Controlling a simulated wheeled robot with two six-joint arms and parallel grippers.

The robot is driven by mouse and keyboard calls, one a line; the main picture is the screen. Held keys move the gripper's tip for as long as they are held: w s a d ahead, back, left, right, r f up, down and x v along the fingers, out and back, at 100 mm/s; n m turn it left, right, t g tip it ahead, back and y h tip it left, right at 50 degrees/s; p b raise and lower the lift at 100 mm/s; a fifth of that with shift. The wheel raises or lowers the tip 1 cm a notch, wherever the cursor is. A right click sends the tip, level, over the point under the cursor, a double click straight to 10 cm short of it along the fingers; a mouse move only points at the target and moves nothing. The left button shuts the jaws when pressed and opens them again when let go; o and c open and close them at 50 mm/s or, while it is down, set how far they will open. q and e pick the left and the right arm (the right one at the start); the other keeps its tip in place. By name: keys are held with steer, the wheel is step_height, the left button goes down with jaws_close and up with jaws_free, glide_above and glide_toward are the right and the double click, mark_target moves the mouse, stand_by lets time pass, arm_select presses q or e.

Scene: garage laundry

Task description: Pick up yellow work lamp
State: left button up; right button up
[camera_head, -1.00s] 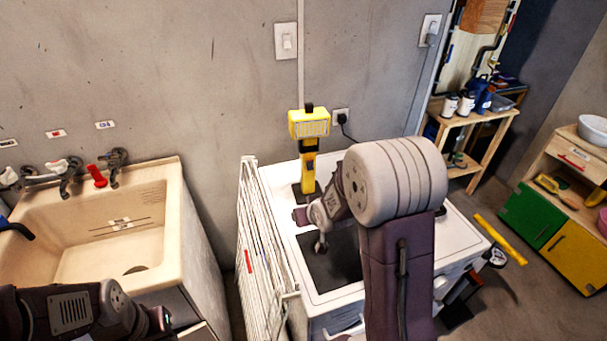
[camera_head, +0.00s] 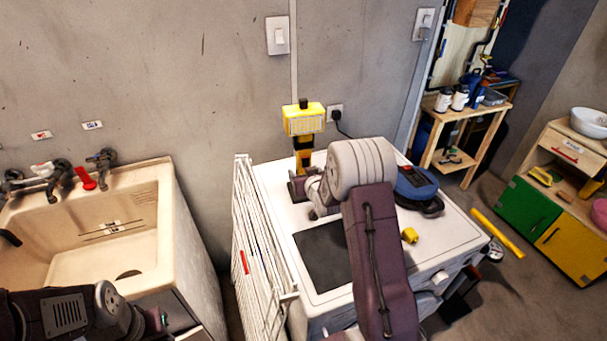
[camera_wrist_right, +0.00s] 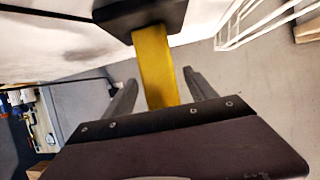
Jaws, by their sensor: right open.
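The yellow work lamp (camera_head: 304,119) stands upright at the back of the white machine top, with a yellow head, a dark and yellow post, and a dark base. In the right wrist view, its yellow post (camera_wrist_right: 155,65) runs between the two fingers of my right gripper (camera_wrist_right: 158,88), with gaps visible on both sides. A dark block of the lamp (camera_wrist_right: 140,15) shows at the top of that view. In the head view, my right gripper (camera_head: 298,187) is at the lower post, partly hidden by my wrist. My left arm shows at lower left; its fingers are not seen.
The white machine (camera_head: 275,190) carries a dark mat (camera_head: 322,255), a blue round tool (camera_head: 416,187) and a small yellow piece (camera_head: 409,236). A white drying rack (camera_head: 252,255) stands along its left side. The wall is close behind the lamp. A sink (camera_head: 75,235) is at left.

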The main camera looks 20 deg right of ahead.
mark_target(301, 170)
steer(key=x, duration=0.4)
steer(key=shift+s+f, duration=0.1)
steer(key=shift+f, duration=0.1)
steer(key=shift+s+a+r, duration=0.1)
steer(key=shift+s, duration=0.05)
steer(key=c, duration=0.3)
jaws_close()
steer(key=shift+r, duration=0.15)
steer(key=d+r+p, duration=0.2)
steer(key=d+r, duration=0.8)
steer(key=d, duration=0.1)
steer(key=shift+s+d+r+p, duration=0.2)
steer(key=shift+d+r+p, duration=0.15)
steer(key=shift+d, duration=0.05)
